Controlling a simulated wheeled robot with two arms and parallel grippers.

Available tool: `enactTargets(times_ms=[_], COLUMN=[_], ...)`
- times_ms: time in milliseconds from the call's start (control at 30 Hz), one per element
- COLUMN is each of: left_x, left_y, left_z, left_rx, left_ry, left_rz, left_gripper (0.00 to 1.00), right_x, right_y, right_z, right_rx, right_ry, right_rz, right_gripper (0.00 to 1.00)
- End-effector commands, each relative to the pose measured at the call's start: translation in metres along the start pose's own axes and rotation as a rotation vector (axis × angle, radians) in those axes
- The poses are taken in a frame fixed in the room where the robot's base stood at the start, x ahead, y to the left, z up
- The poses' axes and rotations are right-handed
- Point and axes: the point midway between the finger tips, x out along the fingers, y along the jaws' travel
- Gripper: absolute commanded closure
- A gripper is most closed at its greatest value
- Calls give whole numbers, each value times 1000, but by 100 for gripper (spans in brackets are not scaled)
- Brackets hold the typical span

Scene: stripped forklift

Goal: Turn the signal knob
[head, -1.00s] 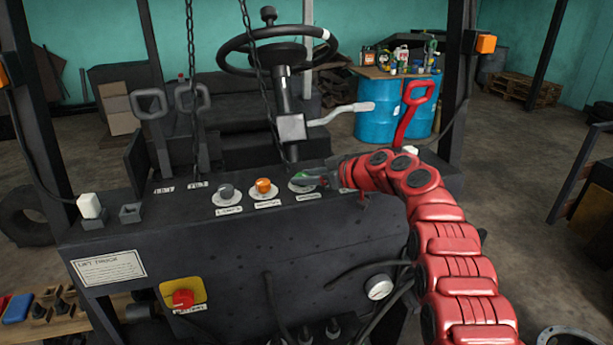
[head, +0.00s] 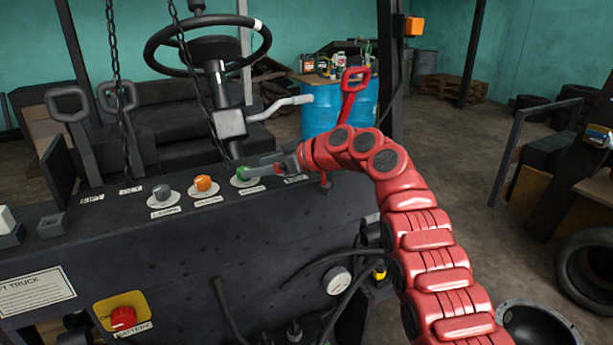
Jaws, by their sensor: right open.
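Three round knobs on pale discs stand in a row on the dark console (head: 190,245): a grey knob (head: 162,191), an orange knob (head: 203,183) and a green knob (head: 242,174). Their labels are too small to read surely, so I cannot tell which is the signal knob. My right gripper (head: 250,171) reaches in from the right with its open fingers at the green knob. The fingers partly cover that knob, and I cannot tell whether they touch it. The right part of the row is hidden behind my gripper and red arm. My left gripper is out of view.
A steering wheel (head: 207,42) and column rise behind the knobs, with a hanging chain (head: 195,75) close by. Grey levers (head: 68,103) stand at left and a red lever (head: 352,92) behind my arm.

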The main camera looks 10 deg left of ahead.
Motion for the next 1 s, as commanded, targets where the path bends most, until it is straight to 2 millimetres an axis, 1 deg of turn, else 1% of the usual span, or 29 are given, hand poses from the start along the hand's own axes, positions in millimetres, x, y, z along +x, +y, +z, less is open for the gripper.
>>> enactTargets(times_ms=[33,67,100,300,400,500,600,700,1000], left_x=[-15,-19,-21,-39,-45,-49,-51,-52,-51], left_y=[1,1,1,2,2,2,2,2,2], left_z=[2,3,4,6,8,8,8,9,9], left_rx=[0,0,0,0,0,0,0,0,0], left_ry=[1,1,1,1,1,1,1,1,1], left_rz=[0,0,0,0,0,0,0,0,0], left_gripper=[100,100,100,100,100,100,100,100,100], right_x=[-10,-16,-26,-77,-99,-116,-127,-132,-133], right_y=[3,2,2,1,1,0,1,0,0], right_z=[7,8,5,5,3,2,1,1,0], right_rx=[-3,-4,-3,-2,-1,0,1,1,2], right_ry=[3,1,2,-2,0,-3,-2,-2,-3], right_rz=[7,7,6,5,6,3,4,2,1], right_gripper=[23,23,23,23,23,23,23,23,23])
